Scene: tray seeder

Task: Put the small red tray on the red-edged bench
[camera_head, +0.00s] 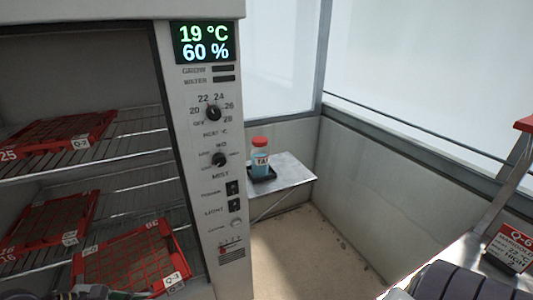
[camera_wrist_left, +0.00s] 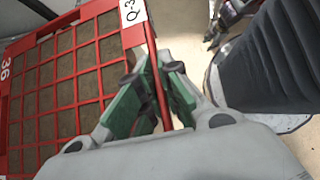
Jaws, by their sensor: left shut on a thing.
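A red tray with a gridded brown face (camera_head: 128,262), marked Q-3, is tilted at the lower shelf opening of the cabinet in the head view. In the left wrist view the red tray (camera_wrist_left: 72,92), marked 36 and Q-3, fills the left side. My left gripper (camera_wrist_left: 160,92) is shut on its red rim, with a green-padded finger on each side. Only a little of that arm shows at the bottom left of the head view. My right gripper (camera_wrist_left: 225,20) seems to show small at the top of the wrist view; its jaws are unclear. The metal bench (camera_head: 445,258) with red edging is partly visible at right.
Other red trays rest on the upper shelf (camera_head: 62,138) and lower left (camera_head: 50,222). The cabinet's control panel (camera_head: 212,150) stands right of the opening. A red-capped bottle (camera_head: 260,155) stands on a side shelf. A Q-6 card (camera_head: 512,248) stands on the bench. Floor between is clear.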

